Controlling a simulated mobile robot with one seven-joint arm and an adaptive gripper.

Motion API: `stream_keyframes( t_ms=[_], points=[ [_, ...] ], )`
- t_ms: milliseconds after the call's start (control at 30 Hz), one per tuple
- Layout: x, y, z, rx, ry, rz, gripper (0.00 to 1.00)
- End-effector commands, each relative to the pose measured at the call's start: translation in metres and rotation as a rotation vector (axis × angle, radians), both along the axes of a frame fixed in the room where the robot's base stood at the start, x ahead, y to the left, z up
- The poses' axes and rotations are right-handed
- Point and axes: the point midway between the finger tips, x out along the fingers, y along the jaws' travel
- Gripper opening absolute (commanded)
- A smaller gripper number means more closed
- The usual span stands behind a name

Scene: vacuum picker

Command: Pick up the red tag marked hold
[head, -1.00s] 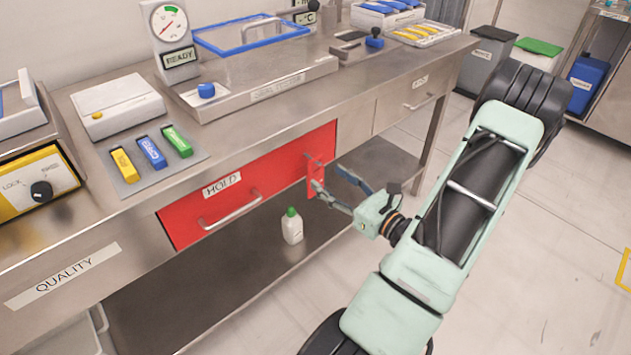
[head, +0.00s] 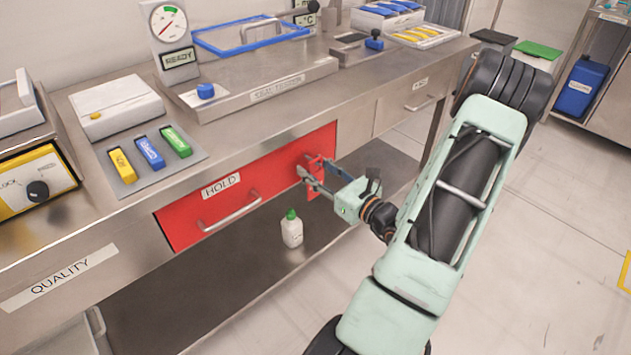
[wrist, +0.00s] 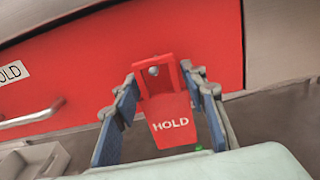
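The red tag marked HOLD (wrist: 172,124) hangs in front of the red drawer front (wrist: 100,60), upright in the wrist view, with a silver round peg at its upper loop. It also shows in the head view (head: 315,189), partly behind my fingers. My gripper (head: 308,170) has its fingers on either side of the tag. In the wrist view my gripper (wrist: 166,115) is open, with a visible gap between the blue finger pads and the tag's lower part. Contact near the fingertips is hard to tell.
The drawer handle (head: 230,211) sticks out left of the tag. A white bottle with a green cap (head: 292,230) stands on the lower shelf below. The steel bench edge (head: 250,150) runs above the drawer. Open floor (head: 520,230) lies to the right.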

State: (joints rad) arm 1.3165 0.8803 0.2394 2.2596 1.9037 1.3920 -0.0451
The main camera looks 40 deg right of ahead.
Motion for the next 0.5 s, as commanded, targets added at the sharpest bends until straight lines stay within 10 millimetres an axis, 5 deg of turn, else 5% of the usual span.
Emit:
stream_keyframes(
  t_ms=[500],
  points=[
    [0.0,0.0,0.017,-0.002,0.0,0.001,0.2]
  ],
)
